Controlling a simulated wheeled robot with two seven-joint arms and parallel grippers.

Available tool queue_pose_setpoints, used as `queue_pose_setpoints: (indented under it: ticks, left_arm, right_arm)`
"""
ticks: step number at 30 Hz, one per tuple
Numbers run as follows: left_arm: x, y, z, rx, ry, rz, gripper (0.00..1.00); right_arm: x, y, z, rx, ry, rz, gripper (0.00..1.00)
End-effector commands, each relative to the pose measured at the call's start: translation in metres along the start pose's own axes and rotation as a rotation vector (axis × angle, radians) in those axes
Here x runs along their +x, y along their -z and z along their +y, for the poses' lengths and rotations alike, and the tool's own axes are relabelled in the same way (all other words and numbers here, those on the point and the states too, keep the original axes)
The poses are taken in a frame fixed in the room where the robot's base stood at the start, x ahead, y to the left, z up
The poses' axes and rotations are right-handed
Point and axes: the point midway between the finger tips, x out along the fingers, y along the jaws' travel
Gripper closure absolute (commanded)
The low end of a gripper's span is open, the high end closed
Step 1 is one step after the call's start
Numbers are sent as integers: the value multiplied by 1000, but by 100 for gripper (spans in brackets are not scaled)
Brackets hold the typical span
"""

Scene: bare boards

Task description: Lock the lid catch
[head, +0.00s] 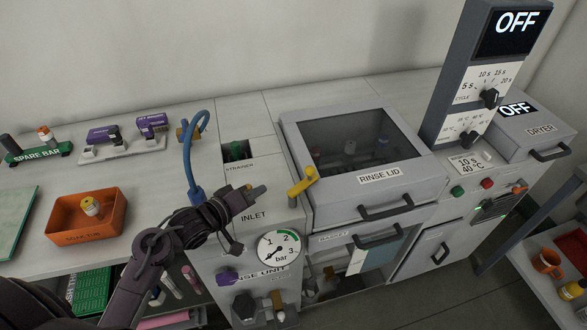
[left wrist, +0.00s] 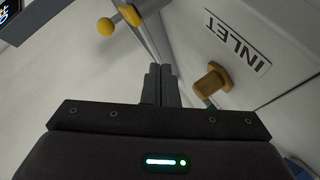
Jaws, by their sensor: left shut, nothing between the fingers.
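The lid catch (head: 301,183) is a yellow lever at the left front corner of the rinse lid (head: 316,185). It slants in the head view; I cannot tell whether it is locked. The lid, grey with a dark window, looks down. The catch's yellow ends (left wrist: 106,26) show at the top of the left wrist view. My left gripper (head: 254,190) is shut and empty above the inlet top, left of the catch and apart from it. Its fingertips (left wrist: 160,72) point toward the catch side. My right gripper is not clear; a dark shape with a green light at the right may be it.
A brass inlet fitting (left wrist: 212,80) stands close beside my left fingers. A blue hose (head: 190,160) rises behind my left wrist. A pressure gauge (head: 278,249) is on the front below. An orange tray (head: 86,236) sits left.

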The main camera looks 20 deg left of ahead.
Motion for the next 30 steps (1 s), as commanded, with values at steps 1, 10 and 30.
queue_pose_setpoints:
  ticks: [1,10,30]
  left_arm:
    - [0,10,2,-85,-73,4,100]
    - [-12,36,16,-387,-315,-38,100]
    - [83,24,58,-397,-318,-42,100]
  right_arm:
    - [0,0,1,0,-1,0,46]
    - [-1,0,2,-1,-2,-1,46]
    - [-34,3,6,-3,-6,0,46]
